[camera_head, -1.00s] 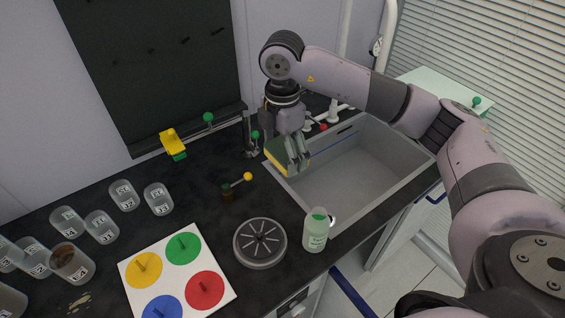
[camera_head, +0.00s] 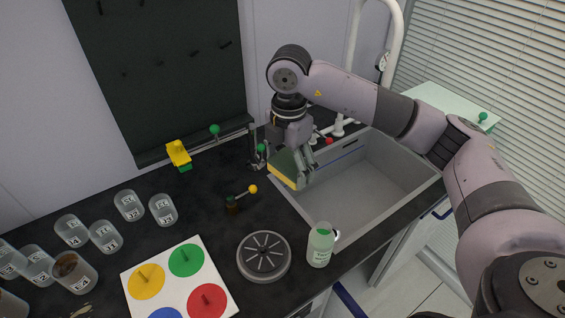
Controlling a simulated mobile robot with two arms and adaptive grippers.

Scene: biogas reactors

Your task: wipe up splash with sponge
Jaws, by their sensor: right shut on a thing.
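My right gripper (camera_head: 301,172) is shut on a yellow and green sponge (camera_head: 285,169). It holds the sponge over the left edge of the grey sink (camera_head: 390,197). The sponge is tilted, and I cannot tell whether it touches the rim. A pale, yellowish splash (camera_head: 80,311) lies on the dark counter at the bottom left, below the beakers and partly cut off by the picture's edge. My left gripper is not in view.
Several labelled beakers (camera_head: 74,272) stand at the left; one holds brown matter.

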